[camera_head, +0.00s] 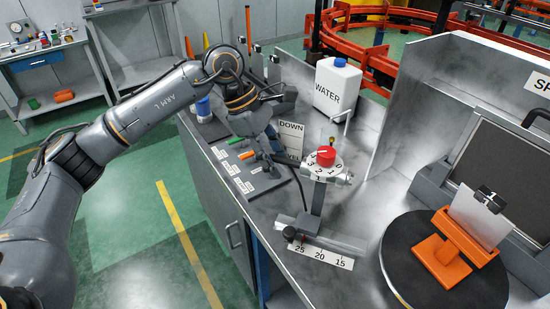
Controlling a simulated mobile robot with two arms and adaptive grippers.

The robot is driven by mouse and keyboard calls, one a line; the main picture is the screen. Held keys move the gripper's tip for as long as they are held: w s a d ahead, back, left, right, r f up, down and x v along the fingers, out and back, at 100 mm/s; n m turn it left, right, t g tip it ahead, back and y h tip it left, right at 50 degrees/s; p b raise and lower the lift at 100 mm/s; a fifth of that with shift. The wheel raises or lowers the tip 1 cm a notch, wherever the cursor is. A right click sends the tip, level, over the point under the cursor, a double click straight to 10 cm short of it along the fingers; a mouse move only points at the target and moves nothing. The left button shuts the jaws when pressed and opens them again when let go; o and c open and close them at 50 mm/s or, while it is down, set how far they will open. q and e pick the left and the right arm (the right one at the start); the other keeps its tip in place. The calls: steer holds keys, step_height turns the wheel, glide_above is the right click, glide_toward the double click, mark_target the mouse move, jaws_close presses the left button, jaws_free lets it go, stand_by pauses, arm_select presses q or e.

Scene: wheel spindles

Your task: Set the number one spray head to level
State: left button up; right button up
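A device that looks like the spray head (341,179) stands on a post on the metal bench, with a red knob (326,156) over a white dial numbered 0 to 3. A small yellow-tipped part rises behind the knob. The post stands by a rail with a scale (320,256) marked 25, 20, 15. A sign reading DOWN (291,128) is behind and left of it, its lower part partly covered. My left gripper (262,125) is left of this sign, apart from the red knob; its finger gap is unclear. My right gripper is not in view.
A white WATER jug (337,87) stands behind. A labelled panel (238,172) with green and orange parts lies below my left gripper. At right, a dark turntable (405,262) bears an orange holder (447,262) with a white plate and a clip marked 1.

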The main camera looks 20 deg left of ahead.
arm_select(q)
steer(key=shift+r, duration=0.1)
steer(key=v, duration=1.2)
